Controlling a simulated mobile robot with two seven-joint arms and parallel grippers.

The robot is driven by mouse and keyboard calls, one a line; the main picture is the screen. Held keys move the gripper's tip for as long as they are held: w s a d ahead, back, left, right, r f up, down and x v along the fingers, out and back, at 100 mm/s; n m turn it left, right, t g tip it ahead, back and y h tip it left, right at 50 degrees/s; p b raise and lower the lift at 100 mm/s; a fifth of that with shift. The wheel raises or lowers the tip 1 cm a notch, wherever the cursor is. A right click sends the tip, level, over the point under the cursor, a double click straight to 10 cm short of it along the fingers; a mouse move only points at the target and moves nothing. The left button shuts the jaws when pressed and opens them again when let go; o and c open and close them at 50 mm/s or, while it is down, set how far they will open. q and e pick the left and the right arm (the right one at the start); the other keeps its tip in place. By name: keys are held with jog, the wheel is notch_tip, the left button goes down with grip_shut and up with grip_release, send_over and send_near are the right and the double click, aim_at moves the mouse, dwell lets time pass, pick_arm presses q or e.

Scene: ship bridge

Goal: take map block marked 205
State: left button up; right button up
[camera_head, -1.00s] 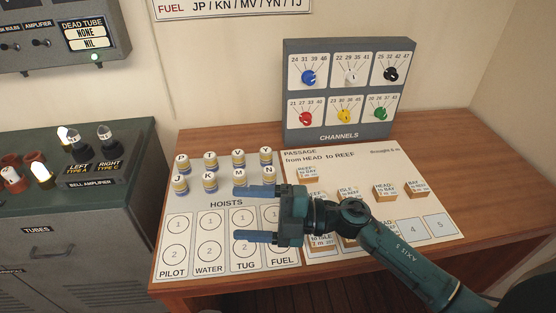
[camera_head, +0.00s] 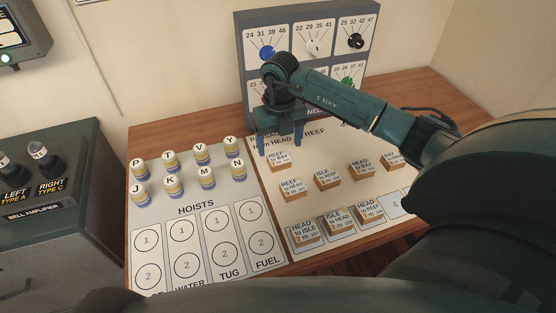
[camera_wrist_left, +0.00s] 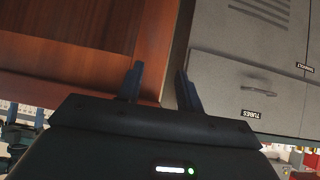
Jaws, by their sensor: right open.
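Several small wooden map blocks with white printed tops lie on the white passage sheet (camera_head: 310,155). I cannot read 205 on any of them; the small numbers are too blurred. One reading REEF to BAY (camera_head: 278,161) is at the back left of the sheet. My right gripper (camera_head: 281,141) points down, open and empty, just behind that block in the picture; the height between them is unclear. My left gripper (camera_wrist_left: 159,73) is open and empty in the left wrist view, near wood and a grey cabinet.
Blocks REEF (camera_head: 293,190), ISLE to REEF (camera_head: 327,179) and HEAD to BAY (camera_head: 361,168) form a middle row. HEAD to ISLE (camera_head: 304,236) and two others fill front slots. The channels panel (camera_head: 243,60) stands behind. Hoist pegs (camera_head: 171,162) stand left.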

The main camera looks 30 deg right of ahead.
aim_at(280, 160)
jog(key=f, duration=0.3)
jog(key=f+b, duration=0.1)
jog(key=f, duration=0.2)
jog(key=shift+w+d+f, duration=0.1)
jog(key=shift+d+f, duration=0.1)
jog(key=shift+f, duration=0.1)
jog(key=shift+r, duration=0.1)
jog(key=c, duration=1.1)
